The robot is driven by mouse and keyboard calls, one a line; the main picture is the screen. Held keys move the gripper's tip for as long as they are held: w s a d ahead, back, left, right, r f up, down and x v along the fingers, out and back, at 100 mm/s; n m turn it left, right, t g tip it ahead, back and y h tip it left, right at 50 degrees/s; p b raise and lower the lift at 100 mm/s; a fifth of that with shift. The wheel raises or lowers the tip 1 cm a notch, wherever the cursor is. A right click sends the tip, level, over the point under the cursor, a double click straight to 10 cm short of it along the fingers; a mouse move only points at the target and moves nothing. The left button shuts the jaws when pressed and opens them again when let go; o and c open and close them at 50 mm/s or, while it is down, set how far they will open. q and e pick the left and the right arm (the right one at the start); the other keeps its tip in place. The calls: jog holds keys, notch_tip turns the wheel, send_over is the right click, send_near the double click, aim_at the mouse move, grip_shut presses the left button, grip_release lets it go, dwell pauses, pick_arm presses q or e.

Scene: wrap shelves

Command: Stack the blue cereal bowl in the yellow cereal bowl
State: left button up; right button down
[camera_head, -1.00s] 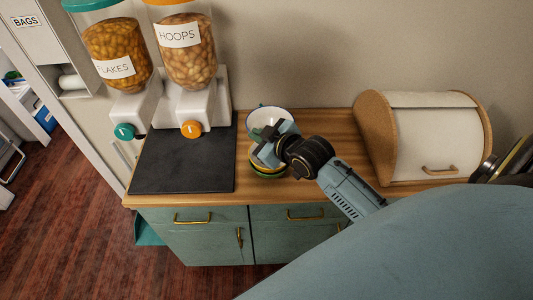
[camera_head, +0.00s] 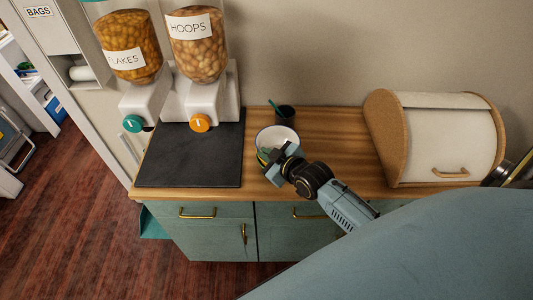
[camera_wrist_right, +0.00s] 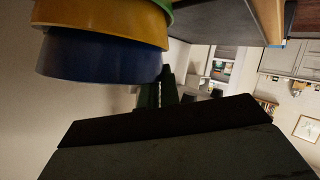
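The blue cereal bowl (camera_head: 279,136), white inside with a blue rim, sits at the top of a bowl stack on the wooden counter. Below it the yellow cereal bowl (camera_head: 262,159) shows only as a sliver, with green beside it. The right wrist view shows the blue bowl (camera_wrist_right: 100,58) against the yellow bowl (camera_wrist_right: 110,22), close or touching; how deeply it is nested is hidden. My right gripper (camera_head: 277,153) is at the blue bowl's near rim, its fingers close together and seemingly shut on that rim. My left gripper is not in view.
A dark cup (camera_head: 286,117) with a teal utensil stands just behind the bowls. A black mat (camera_head: 190,160) and cereal dispensers (camera_head: 203,100) are to the left. A bread box (camera_head: 440,140) is at right. Bare wood (camera_head: 335,135) lies between bowls and bread box.

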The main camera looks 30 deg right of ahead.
jog(key=shift+f, duration=0.5)
jog(key=c, duration=1.6)
grip_release()
jog(key=shift+r, duration=0.15)
jog(key=v, duration=1.2)
jog(key=shift+r+p, duration=0.3)
jog(key=shift+r, duration=0.15)
